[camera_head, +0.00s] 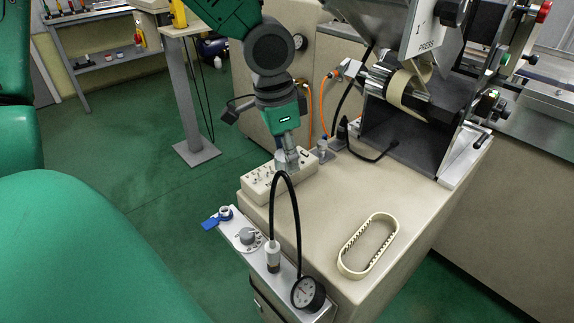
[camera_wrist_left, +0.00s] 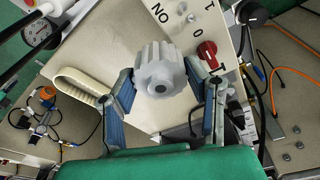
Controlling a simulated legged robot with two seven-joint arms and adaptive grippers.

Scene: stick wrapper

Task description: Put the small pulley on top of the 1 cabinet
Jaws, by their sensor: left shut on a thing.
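The small pulley (camera_wrist_left: 160,72) is a light grey toothed cylinder with a dark centre hole. My left gripper (camera_wrist_left: 162,85) is shut on it, with a blue-grey finger on each side. In the head view my left gripper (camera_head: 287,150) points down at the back left of the beige cabinet top (camera_head: 325,205), by the switch box. The pulley (camera_head: 287,161) shows there as a small grey shape, partly covered by the fingers. I cannot tell whether it touches anything below. My right gripper is not in view.
A white switch box (camera_head: 262,188) stands on the cabinet's left edge. A cream toothed belt (camera_head: 368,246) lies at the front. A pressure gauge (camera_head: 308,293) and black hose (camera_head: 298,220) stand at the near left. A roller machine (camera_head: 405,95) fills the back right. The middle top is clear.

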